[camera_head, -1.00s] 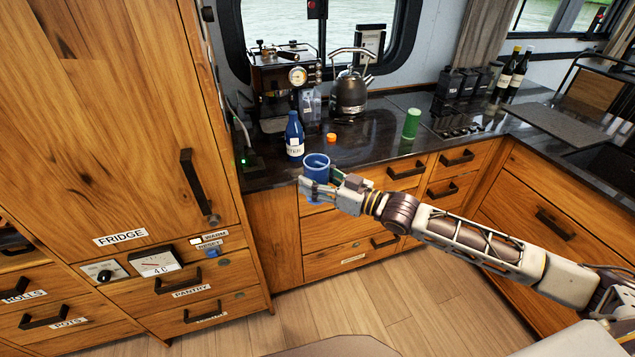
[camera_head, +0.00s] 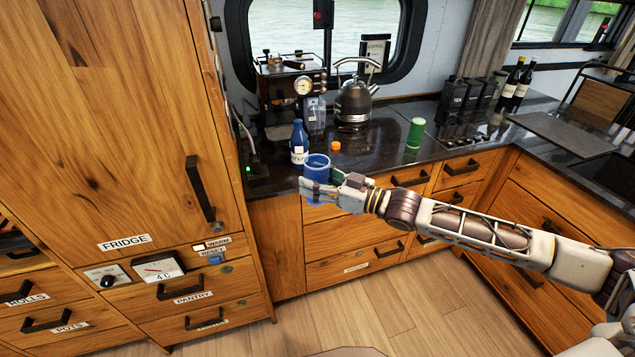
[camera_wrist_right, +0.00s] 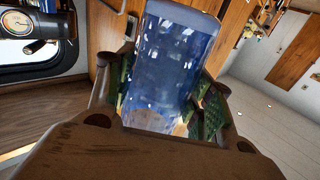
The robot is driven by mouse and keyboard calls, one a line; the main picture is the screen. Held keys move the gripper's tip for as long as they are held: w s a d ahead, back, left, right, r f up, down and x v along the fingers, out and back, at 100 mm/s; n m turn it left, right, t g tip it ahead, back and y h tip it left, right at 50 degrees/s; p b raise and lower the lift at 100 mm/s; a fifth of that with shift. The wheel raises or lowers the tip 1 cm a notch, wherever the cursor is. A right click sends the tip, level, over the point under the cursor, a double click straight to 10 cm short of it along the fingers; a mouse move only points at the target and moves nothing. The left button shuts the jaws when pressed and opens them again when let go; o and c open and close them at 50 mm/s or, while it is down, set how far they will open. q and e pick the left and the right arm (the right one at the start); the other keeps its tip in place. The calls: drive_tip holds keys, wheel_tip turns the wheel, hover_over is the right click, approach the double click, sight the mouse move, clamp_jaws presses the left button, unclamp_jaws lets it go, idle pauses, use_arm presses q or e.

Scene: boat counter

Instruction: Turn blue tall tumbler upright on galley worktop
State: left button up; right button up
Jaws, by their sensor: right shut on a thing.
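The blue tall tumbler (camera_head: 317,169) is held in my right gripper (camera_head: 322,187) at the front edge of the galley worktop (camera_head: 385,150). Its open rim faces up in the head view, and it looks roughly upright. My right gripper is shut around its side, with the fingers partly covering its lower part. In the right wrist view the translucent blue tumbler (camera_wrist_right: 175,65) sits between the green-padded fingers (camera_wrist_right: 165,110). I cannot tell whether its base touches the worktop. My left gripper is not in view.
A green cylinder (camera_head: 415,133), a kettle (camera_head: 354,102) and a coffee machine (camera_head: 290,90) stand further back. The dark worktop between them is partly clear.

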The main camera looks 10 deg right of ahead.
sight(310, 163)
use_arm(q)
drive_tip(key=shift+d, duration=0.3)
use_arm(e)
drive_tip(key=shift+w+r, duration=0.15)
drive_tip(key=shift+r, duration=0.15)
drive_tip(key=shift+r, duration=0.1)
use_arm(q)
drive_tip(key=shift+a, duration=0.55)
use_arm(e)
drive_tip(key=shift+w+r+n+g+y, duration=0.2)
drive_tip(key=shift+r+n+g+y, duration=0.1)
drive_tip(key=shift+r+g, duration=0.1)
drive_tip(key=shift+w+a+r, duration=0.1)
drive_tip(key=shift+a+r, duration=0.05)
drive_tip(key=shift+r, duration=0.15)
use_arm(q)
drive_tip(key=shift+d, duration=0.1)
use_arm(e)
drive_tip(key=shift+w+a+r, duration=0.1)
drive_tip(key=shift+r, duration=0.1)
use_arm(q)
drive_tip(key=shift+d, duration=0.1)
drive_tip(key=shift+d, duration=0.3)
use_arm(e)
drive_tip(key=shift+a+r+n+g+y, duration=0.15)
drive_tip(key=shift+r+n+g+y, duration=0.15)
drive_tip(key=shift+y, duration=0.1)
drive_tip(key=shift+w+r, duration=0.1)
